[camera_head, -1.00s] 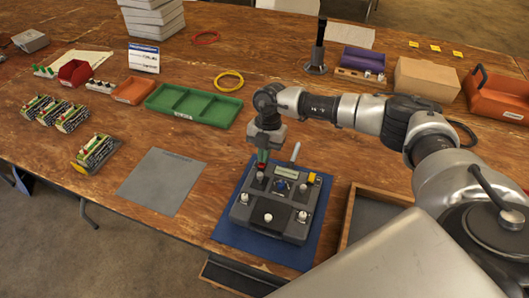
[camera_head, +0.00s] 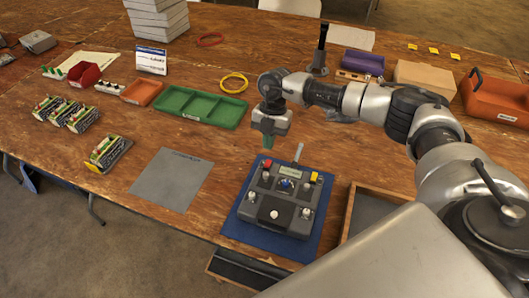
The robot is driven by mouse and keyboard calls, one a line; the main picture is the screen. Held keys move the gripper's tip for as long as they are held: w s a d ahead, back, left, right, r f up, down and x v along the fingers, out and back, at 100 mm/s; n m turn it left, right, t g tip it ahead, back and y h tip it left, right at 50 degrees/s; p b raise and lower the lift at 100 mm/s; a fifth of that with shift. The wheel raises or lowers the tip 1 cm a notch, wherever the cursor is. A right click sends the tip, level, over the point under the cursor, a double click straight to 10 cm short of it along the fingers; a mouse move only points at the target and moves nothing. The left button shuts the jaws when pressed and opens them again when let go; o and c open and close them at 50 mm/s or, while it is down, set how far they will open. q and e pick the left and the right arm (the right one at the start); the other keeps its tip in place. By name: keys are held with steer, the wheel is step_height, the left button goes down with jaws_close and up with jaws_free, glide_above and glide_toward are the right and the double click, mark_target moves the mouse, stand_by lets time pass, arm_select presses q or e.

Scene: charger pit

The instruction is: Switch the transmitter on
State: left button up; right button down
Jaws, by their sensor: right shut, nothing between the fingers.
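The transmitter (camera_head: 276,203) is a dark grey box with knobs and sticks, a red switch or button (camera_head: 267,163) at its upper left, a yellow one (camera_head: 314,177) at its upper right, and a small display (camera_head: 291,172). A light antenna (camera_head: 299,152) rises from its back edge. It lies on a blue mat (camera_head: 239,232). My right gripper (camera_head: 267,147) points down above the transmitter's back left corner, near the red switch and apart from it. It is shut and empty. The switch's position is too small to tell. My left gripper is not in view.
A grey mat (camera_head: 170,180) lies left of the blue mat. A green divided tray (camera_head: 201,107) stands behind. Several battery packs (camera_head: 108,152) lie at the left. A wooden-edged tray (camera_head: 351,214) is just right of the transmitter. My right arm spans the right side.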

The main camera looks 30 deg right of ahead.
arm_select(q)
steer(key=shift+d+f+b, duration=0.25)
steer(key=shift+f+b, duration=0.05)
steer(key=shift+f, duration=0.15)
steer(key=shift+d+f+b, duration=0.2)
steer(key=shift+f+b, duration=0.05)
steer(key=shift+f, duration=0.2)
arm_select(e)
steer(key=w+d+r, duration=0.2)
steer(key=d+r, duration=0.1)
steer(key=r, duration=0.3)
steer(key=shift+w+r, duration=0.3)
steer(key=shift+r, duration=0.1)
steer(key=shift+d, duration=0.2)
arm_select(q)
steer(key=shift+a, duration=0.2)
arm_select(e)
steer(key=shift+a, duration=0.1)
steer(key=shift+f, duration=0.1)
